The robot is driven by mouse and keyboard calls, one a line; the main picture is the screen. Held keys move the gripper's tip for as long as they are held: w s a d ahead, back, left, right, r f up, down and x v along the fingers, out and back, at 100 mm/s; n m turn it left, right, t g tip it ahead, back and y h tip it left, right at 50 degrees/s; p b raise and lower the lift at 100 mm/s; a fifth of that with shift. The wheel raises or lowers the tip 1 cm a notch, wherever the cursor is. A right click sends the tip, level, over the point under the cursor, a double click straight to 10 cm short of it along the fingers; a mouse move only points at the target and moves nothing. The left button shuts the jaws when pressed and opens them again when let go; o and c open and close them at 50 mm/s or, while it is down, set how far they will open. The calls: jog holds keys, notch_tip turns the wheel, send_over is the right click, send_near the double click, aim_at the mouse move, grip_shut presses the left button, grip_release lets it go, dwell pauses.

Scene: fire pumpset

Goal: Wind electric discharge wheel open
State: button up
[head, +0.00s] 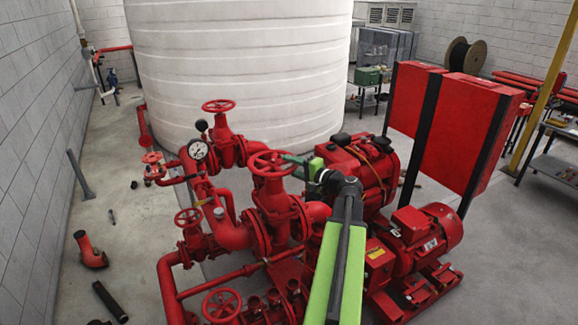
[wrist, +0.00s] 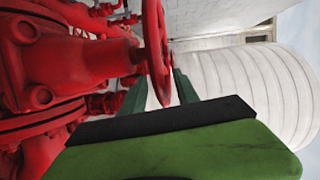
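A red handwheel (head: 272,163) tops a red valve (head: 274,202) in the middle of the pump piping. No label shows whether it is the electric discharge wheel. My gripper (head: 291,163) reaches its right side from the right, with green fingers at the rim. In the wrist view the wheel (wrist: 154,45) appears edge-on, and its rim lies between the two fingers of my gripper (wrist: 161,76). The fingers stand apart with gaps beside the rim, so the gripper looks open. Exact contact with the rim cannot be told.
Other red handwheels stand nearby: one behind (head: 218,105), one left (head: 188,217) and one at front (head: 222,304). A pressure gauge (head: 198,149) sits left of the wheel. A red motor (head: 426,232) and red cabinets (head: 456,125) are right. A white tank (head: 240,60) stands behind.

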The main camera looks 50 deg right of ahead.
jog(key=shift+w, duration=0.8)
grip_shut()
jog(key=shift+s+f, duration=0.1)
dwell(0.8)
